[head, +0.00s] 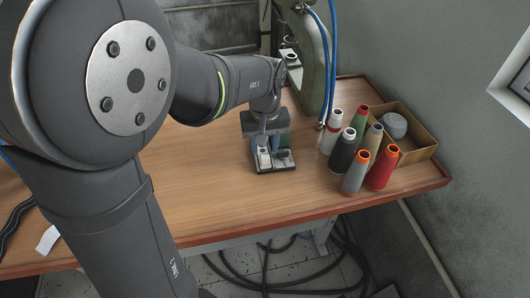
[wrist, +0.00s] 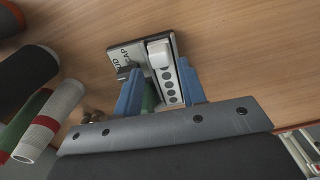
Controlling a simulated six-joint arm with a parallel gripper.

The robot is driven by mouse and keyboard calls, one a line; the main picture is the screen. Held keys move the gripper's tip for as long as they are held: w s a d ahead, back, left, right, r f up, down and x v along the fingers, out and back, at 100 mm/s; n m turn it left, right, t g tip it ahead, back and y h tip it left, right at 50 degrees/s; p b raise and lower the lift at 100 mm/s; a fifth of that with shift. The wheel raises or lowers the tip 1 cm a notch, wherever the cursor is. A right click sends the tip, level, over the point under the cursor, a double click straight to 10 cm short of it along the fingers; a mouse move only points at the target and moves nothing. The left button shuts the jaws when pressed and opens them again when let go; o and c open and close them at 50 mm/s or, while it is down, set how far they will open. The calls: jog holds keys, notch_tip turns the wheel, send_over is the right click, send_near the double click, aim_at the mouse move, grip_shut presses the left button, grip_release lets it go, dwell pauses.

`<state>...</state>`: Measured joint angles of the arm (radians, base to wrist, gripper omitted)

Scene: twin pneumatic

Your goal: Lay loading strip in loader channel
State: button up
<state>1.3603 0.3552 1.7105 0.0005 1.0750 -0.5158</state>
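The loader (wrist: 126,62) is a small dark base with "STUD" and "CAP" lettering, standing on the table under my gripper; it also shows in the head view (head: 287,167). A pale strip with a row of dark dots (wrist: 170,88), apparently the loading strip, lies lengthwise in a narrow channel on it. A white block (wrist: 158,52) sits at the strip's far end. My gripper (wrist: 160,82) points down at the loader, its blue fingers apart on either side of the strip. The right finger is close beside the strip; contact is unclear. A green part (wrist: 150,98) is partly hidden between the fingers.
Several thread cones, among them an orange-topped grey one (head: 355,173) and a red one (head: 382,168), stand right of the loader. A cardboard box (head: 418,146) is behind them. A green press (head: 311,60) with blue hoses stands at the back. The table's front middle is clear.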

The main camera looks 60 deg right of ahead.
aim_at(265, 155)
notch_tip(265, 155, up, 8)
dwell(0.5)
notch_tip(265, 155, down, 12)
jog(key=shift+r, duration=1.85)
jog(key=shift+f, duration=0.15)
